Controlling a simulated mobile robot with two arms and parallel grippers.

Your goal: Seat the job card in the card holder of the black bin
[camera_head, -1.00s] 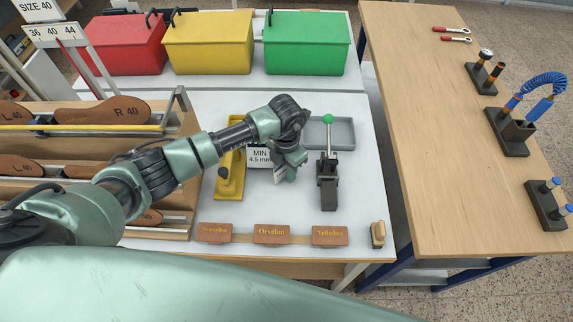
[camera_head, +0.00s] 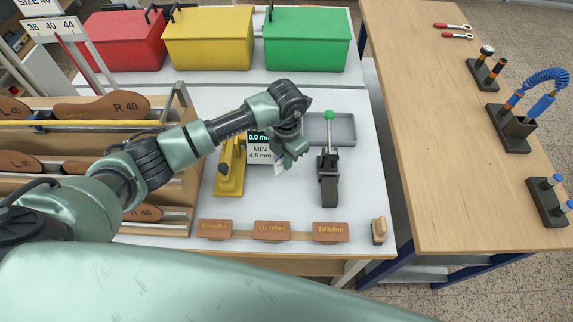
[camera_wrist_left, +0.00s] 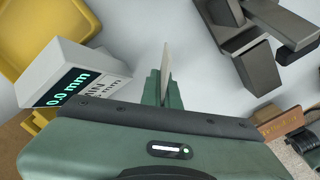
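My left gripper (camera_head: 286,163) hangs over the white table, between the thickness gauge (camera_head: 259,150) and the green-knobbed toggle press (camera_head: 329,175). In the left wrist view the gripper's fingers (camera_wrist_left: 158,88) are closed on a thin pale card (camera_wrist_left: 166,60), seen nearly edge-on. A small white corner of the card (camera_head: 279,168) shows below the gripper in the head view. The card's face cannot be read. Red (camera_head: 125,45), yellow (camera_head: 208,42) and green (camera_head: 307,42) bins stand at the back. No black bin or card holder is visible. My right gripper is out of view.
A grey tray (camera_head: 343,142) lies behind the press. Several brown stamped blocks (camera_head: 272,231) line the front edge, with a small brush (camera_head: 379,230) at the right. A shelf with shoe-shaped pieces (camera_head: 100,108) stands left. A wooden table (camera_head: 430,130) with tools stands right, mostly clear.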

